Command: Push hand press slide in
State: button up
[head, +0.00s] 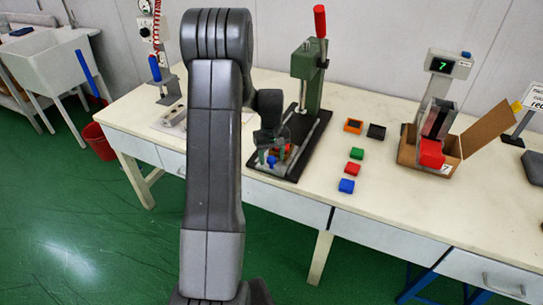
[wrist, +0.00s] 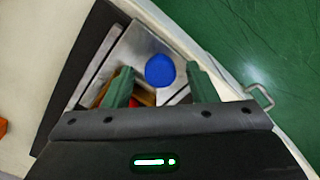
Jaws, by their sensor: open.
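The green hand press (head: 308,72) with a red lever handle stands on a dark base plate at the table's middle. Its slide (wrist: 143,48) is a metal plate with a round blue knob (wrist: 160,70) at its front; the knob also shows in the head view (head: 271,162). My gripper (head: 272,155) is over the front of the press base. In the wrist view its green fingers (wrist: 158,75) are open, one on each side of the blue knob, with gaps visible. Red and yellow pieces (wrist: 140,97) show partly between the fingers. My arm hides part of the table.
Orange (head: 353,126), black (head: 376,131), green (head: 357,153), red (head: 353,169) and blue (head: 346,186) small blocks lie right of the press. The table's front edge is close.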

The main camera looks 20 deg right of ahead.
jog(key=shift+f, duration=0.2)
jog(key=shift+c, duration=0.2)
grip_shut()
